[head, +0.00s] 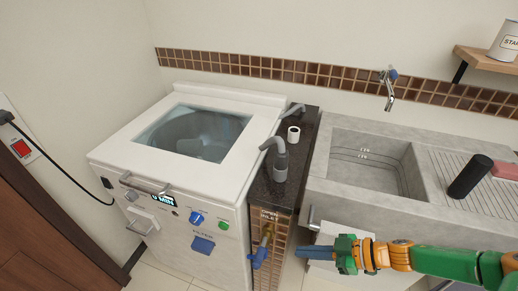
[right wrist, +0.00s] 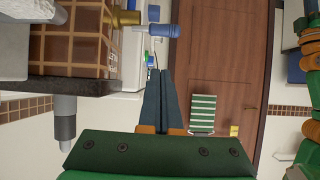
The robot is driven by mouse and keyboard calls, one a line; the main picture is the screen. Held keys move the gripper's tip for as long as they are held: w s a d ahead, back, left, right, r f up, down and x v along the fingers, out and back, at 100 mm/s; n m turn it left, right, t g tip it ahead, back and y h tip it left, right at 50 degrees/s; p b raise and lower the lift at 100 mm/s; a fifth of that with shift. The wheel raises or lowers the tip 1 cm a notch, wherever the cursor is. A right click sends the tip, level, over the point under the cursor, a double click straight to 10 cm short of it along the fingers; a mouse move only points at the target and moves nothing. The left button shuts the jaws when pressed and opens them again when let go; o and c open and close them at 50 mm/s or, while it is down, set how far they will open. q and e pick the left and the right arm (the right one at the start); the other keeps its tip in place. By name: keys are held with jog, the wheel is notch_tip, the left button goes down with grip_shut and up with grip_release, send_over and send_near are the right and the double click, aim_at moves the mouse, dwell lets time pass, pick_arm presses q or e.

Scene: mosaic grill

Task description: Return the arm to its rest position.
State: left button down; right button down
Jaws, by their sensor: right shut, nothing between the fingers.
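My right gripper (head: 350,254) comes in from the lower right of the head view on a green and orange arm. Its blue fingers are shut with nothing between them, in front of the sink unit and to the right of the tiled pillar. The fingers also show in the right wrist view (right wrist: 165,100), close together and pointing toward a brown door (right wrist: 215,60). The gripper appears apart from the things around it. My left gripper is not in view.
A white washing machine (head: 130,150) stands left. A dark counter (head: 262,190) holds a grey tap-like fitting (head: 280,165) and a white cup (head: 293,134). A brass and blue valve (head: 262,247) sticks out below. The grey sink (head: 345,185) is at right, with a black cylinder (head: 469,176).

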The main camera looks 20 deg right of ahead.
jog(key=w+f+m+t+h, duration=0.2)
jog(key=w+f+t+h, duration=0.1)
jog(key=w+f, duration=0.4)
jog(key=s+d+f+m+g+h, duration=0.1)
jog(key=s+d+f+m+h, duration=0.15)
jog(key=s+f, duration=0.35)
jog(key=s+d+f+m+g+h, duration=0.1)
jog(key=s+d+f+m+h, duration=0.15)
jog(key=f, duration=0.55)
jog(key=s+a+f+g, duration=0.2)
jog(key=s+f, duration=0.1)
jog(key=s, duration=0.5)
jog(key=s+a+f+m+g+h, duration=0.1)
jog(key=s+a+f+g, duration=0.1)
jog(key=s, duration=0.6)
jog(key=s+a+f+g, duration=0.2)
jog(key=s+f, duration=0.2)
jog(key=s, duration=0.3)
jog(key=shift+s+a+f+m+g+h, duration=0.2)
jog(key=shift+s+m+g+h, duration=0.1)
jog(key=shift+s+g+h, duration=0.1)
